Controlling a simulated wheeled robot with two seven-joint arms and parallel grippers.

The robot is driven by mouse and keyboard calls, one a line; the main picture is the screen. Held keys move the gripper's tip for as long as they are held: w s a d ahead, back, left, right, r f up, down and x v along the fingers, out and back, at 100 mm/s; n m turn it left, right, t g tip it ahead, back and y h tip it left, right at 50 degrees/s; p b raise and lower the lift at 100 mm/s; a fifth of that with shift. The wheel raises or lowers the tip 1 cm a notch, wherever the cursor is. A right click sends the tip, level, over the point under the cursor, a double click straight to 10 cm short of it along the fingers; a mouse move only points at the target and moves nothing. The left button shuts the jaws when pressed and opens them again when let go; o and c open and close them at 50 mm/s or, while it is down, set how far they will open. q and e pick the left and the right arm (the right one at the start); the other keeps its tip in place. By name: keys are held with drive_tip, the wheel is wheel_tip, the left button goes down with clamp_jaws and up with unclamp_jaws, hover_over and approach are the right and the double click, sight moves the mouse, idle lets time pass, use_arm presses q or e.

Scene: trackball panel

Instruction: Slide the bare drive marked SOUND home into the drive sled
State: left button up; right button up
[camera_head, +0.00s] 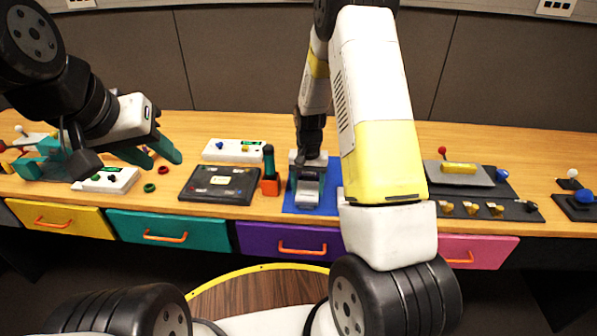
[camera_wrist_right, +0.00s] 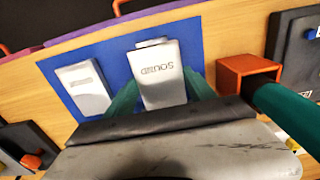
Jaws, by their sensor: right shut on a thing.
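In the right wrist view the pale bare drive marked SOUND (camera_wrist_right: 163,72) is between the teal fingers of my right gripper (camera_wrist_right: 160,90), which is shut on it. The label shows upside down there. A light edge shows just past the drive's far end; I cannot tell whether it is part of the sled. In the head view a grey piece (camera_head: 308,198) stands under my right gripper on the blue mat (camera_head: 331,201); I cannot separate drive from sled there. My left gripper (camera_head: 160,160) is open and empty, above the left of the table.
Another pale block (camera_wrist_right: 82,87) lies on the mat beside the held drive. A black panel (camera_head: 195,192) and an orange holder with a teal handle (camera_head: 269,184) are left of the mat. A grey plate with a yellow bar (camera_head: 458,176) lies to the right.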

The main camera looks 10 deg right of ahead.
sight(308, 182)
drive_tip(key=shift+w+d, duration=0.2)
drive_tip(key=shift+w, duration=0.5)
drive_tip(key=shift+w+d, duration=0.2)
drive_tip(key=shift+w, duration=0.55)
drive_tip(key=shift+w+d, duration=0.2)
drive_tip(key=shift+w, duration=0.5)
idle(1.9)
drive_tip(key=o, duration=1.5)
drive_tip(key=shift+r, duration=0.1)
drive_tip(key=shift+r, duration=3.4)
